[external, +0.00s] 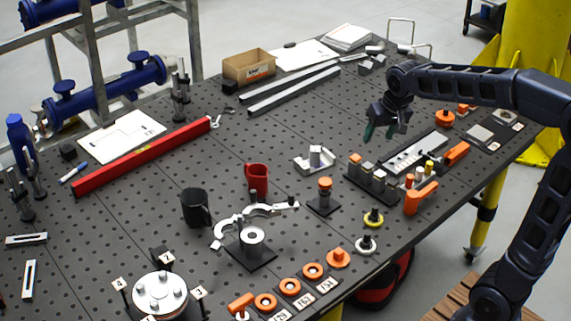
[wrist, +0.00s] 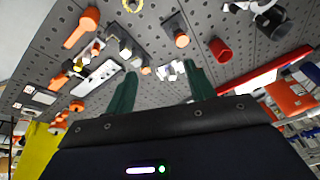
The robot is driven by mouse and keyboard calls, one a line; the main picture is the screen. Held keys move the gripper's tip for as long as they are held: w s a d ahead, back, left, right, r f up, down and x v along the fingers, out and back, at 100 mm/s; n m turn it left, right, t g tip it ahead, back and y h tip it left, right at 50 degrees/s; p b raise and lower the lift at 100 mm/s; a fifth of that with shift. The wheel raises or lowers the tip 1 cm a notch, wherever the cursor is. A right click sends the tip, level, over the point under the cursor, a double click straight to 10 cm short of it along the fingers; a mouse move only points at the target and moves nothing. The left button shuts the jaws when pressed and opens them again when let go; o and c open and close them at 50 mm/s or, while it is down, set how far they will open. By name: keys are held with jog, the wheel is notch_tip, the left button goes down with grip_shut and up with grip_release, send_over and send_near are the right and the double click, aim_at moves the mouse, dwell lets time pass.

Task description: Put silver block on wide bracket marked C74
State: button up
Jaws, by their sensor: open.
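A silver block (external: 316,153) stands upright at a pale metal bracket (external: 301,166) near the middle of the table; I cannot tell whether it rests on the bracket or beside it. The bracket also shows between my fingertips in the wrist view (wrist: 172,70). No C74 marking is legible. More silver blocks (external: 378,178) stand in a dark rack to the right, among orange-topped pieces. My gripper (external: 380,131) has green fingers, is open and empty, and hangs above the table behind the rack, apart from the blocks.
Long metal bars (external: 290,88) lie behind. Bare perforated tabletop lies left of the bracket.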

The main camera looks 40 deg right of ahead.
jog(key=s+a+f+n, duration=0.1)
jog(key=s+a+n, duration=0.1)
jog(key=s, duration=1)
jog(key=s+a+f+n+t, duration=0.1)
jog(key=s+a+n, duration=0.1)
jog(key=s, duration=1.1)
jog(key=shift+s+a+f, duration=0.15)
jog(key=shift+a+f, duration=0.15)
jog(key=shift+f, duration=0.1)
